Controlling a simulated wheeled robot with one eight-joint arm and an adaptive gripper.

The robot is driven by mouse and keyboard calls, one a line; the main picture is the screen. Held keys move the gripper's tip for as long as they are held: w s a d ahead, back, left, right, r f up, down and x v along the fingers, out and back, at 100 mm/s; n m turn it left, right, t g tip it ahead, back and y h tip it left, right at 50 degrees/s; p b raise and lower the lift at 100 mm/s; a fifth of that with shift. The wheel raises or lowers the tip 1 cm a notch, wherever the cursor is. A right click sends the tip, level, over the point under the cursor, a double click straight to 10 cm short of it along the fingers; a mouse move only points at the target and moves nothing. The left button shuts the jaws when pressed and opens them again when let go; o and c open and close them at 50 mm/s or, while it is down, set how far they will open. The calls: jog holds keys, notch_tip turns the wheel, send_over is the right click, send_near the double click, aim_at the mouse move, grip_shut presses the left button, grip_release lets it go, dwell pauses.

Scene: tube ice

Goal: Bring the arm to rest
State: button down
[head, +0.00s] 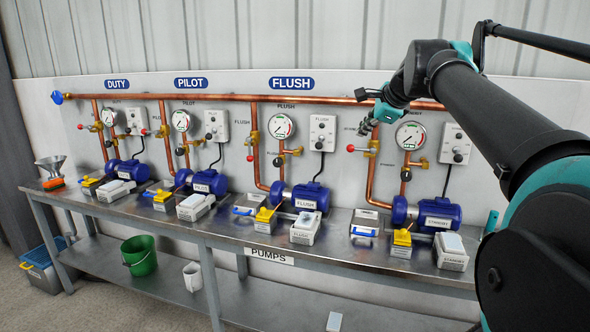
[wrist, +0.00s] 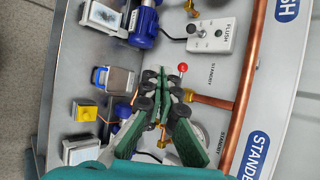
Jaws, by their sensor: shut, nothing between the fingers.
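My gripper (head: 372,120) hangs in the air before the copper pipe and the wall panel, left of the rightmost gauge, at the end of my raised arm. In the wrist view my gripper (wrist: 162,98) shows its dark fingers and green pads drawn together, with nothing between them. It is above the bench, clear of the pumps in the head view. The wrist view shows the panel and bench turned on their side beneath it. My fingers hide part of the standby gauge there.
A steel bench (head: 340,251) carries several blue pumps with small trays and boxes. A long copper pipe (head: 330,99) runs along the panel. Red-knobbed valves (head: 351,148) stick out near my gripper. A green bucket (head: 139,256) stands on the lower shelf. Open air lies above the bench.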

jog(key=s+f+n+g+h, duration=0.1)
jog(key=s+f+n, duration=0.35)
jog(key=f, duration=0.75)
jog(key=s+a+f+n+g, duration=0.1)
jog(key=s+f+n+g, duration=0.3)
jog(key=f, duration=0.7)
jog(key=s+f+n+t+h, duration=0.1)
jog(key=s+f+n, duration=0.35)
jog(key=f, duration=0.75)
jog(key=s+d+f+n+g+h, duration=0.1)
jog(key=s+f+n, duration=0.5)
jog(key=f, duration=0.4)
jog(key=shift+s+d, duration=0.15)
jog(key=shift+s, duration=0.7)
